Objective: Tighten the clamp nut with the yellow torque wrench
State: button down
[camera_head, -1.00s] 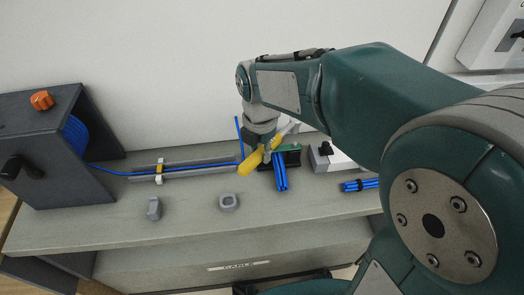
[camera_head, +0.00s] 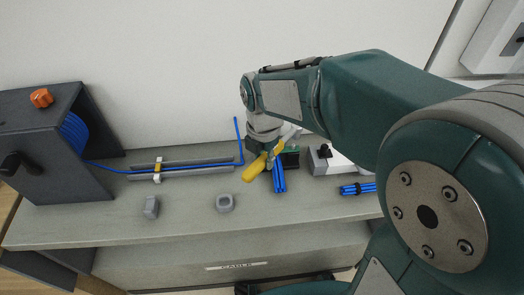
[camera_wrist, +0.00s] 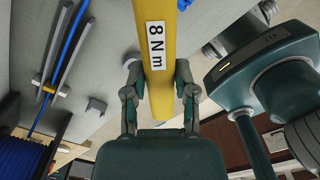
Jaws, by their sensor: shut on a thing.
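The yellow torque wrench (camera_head: 255,169) is held above the bench; its handle slants toward the front left in the head view. In the wrist view the wrench (camera_wrist: 158,100) runs between my fingers and bears an "8 Nm" label. My gripper (camera_wrist: 159,82) is shut on its handle; in the head view my gripper (camera_head: 268,148) is small and partly hidden by the wrench. A dark block with a green part (camera_head: 291,157) stands just right of it, with a blue cable bundle (camera_head: 279,179) in front. I cannot make out the clamp nut.
A cable reel with blue cable (camera_head: 73,133) stands at the left. Its cable runs along a grey channel (camera_head: 195,172) with a yellow and white marker (camera_head: 158,169). A light box with a black knob (camera_head: 330,158) and another cable bundle (camera_head: 358,188) are right.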

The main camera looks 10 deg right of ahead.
jog(key=shift+a+f, duration=0.1)
jog(key=shift+f, duration=0.85)
jog(key=shift+a, duration=0.2)
jog(key=shift+d, duration=0.3)
jog(key=shift+a, duration=0.25)
jog(key=shift+f, duration=1.3)
